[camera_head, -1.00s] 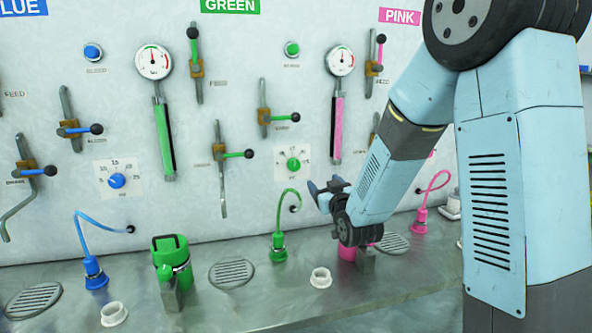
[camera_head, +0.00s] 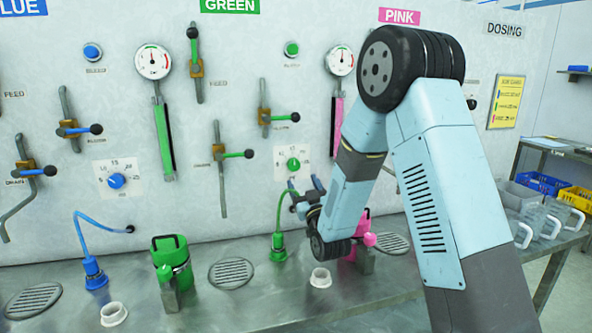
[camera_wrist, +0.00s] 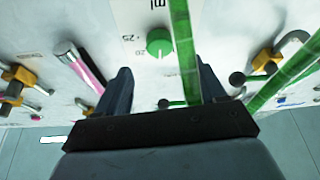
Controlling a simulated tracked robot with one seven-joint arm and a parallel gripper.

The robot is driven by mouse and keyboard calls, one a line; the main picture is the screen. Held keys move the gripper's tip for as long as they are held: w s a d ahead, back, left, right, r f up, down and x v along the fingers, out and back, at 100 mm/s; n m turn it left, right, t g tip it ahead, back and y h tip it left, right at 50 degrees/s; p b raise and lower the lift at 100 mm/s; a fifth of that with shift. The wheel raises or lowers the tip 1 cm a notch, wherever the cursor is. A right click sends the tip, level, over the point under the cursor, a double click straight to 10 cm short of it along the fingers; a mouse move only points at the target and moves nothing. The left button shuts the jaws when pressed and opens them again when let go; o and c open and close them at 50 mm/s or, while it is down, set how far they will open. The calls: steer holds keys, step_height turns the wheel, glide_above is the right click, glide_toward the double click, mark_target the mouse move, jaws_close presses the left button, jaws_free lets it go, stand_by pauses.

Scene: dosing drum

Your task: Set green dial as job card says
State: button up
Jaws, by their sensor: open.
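The green dial (camera_head: 293,164) is a round knob on a white scale plate on the wall panel, below the green valve levers. It also shows in the wrist view (camera_wrist: 159,42), beyond and between my fingertips, with a gap to them. My gripper (camera_head: 306,186) is open and empty, just below the dial in the head view; its two dark fingers point toward the panel in the wrist view (camera_wrist: 160,80). The job card (camera_head: 506,102) hangs on the right wall in a yellow frame, with coloured lines too small to read.
A green hose (camera_head: 281,210) arches up close to the left of my gripper and crosses the wrist view near the right finger. A green-handled lever (camera_head: 232,155) is left of the dial. A green canister (camera_head: 172,262) and a pink canister (camera_head: 357,235) stand on the metal counter.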

mark_target(295, 166)
steer(key=x, duration=0.7)
steer(key=shift+w+a+r, duration=0.15)
steer(key=shift+w, duration=0.2)
steer(key=c, duration=1.1)
steer(key=shift+o, duration=0.2)
